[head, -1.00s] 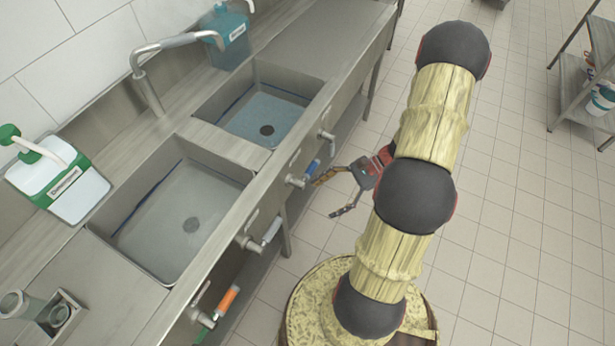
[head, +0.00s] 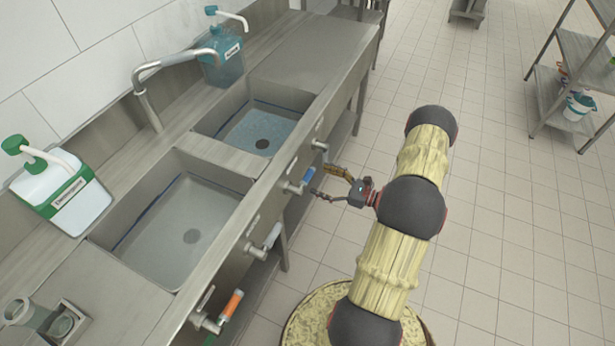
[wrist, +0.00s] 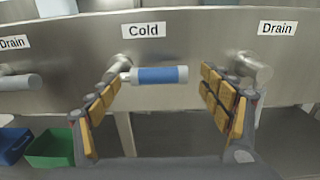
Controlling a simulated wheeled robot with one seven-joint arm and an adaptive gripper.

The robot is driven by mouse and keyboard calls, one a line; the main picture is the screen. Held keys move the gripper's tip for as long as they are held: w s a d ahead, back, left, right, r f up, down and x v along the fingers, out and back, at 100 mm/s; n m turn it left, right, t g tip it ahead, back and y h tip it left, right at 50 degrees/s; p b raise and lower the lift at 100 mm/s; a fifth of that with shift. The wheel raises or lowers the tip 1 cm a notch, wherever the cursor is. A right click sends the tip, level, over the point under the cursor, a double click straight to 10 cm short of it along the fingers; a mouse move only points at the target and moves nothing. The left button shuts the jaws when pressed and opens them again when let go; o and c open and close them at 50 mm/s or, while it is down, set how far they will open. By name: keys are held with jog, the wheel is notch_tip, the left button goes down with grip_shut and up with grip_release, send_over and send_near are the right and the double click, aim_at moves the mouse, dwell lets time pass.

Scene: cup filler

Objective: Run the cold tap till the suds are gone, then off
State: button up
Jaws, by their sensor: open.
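The cold tap is a lever with a blue sleeve (wrist: 158,75) under a "Cold" label (wrist: 144,30) on the sink front; it lies sideways in the wrist view. In the head view the blue lever (head: 308,175) is on the front panel, left of my gripper (head: 325,182). In the wrist view my gripper (wrist: 165,102) is open, its fingers on either side of the blue sleeve, with gaps visible. The left basin (head: 160,250) and right basin (head: 230,112) hold bluish-grey areas on their floors; I cannot make out suds. The spout (head: 175,62) reaches over the right side; no stream is visible.
Drain levers flank the cold lever, one close on the right (wrist: 256,70) and one at the left (wrist: 20,82). An orange lever (head: 231,304) is nearer along the panel. Detergent (head: 62,190) and a teal bottle (head: 222,60) stand behind the basins. Green and blue bins sit below.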

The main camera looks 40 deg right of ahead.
aim_at(310, 176)
jog(key=b+x, duration=0.1)
jog(key=x, duration=0.4)
jog(key=shift+w+a, duration=0.15)
jog(key=shift+w, duration=0.2)
jog(key=shift+c, duration=1.3)
jog(key=c, duration=1.5)
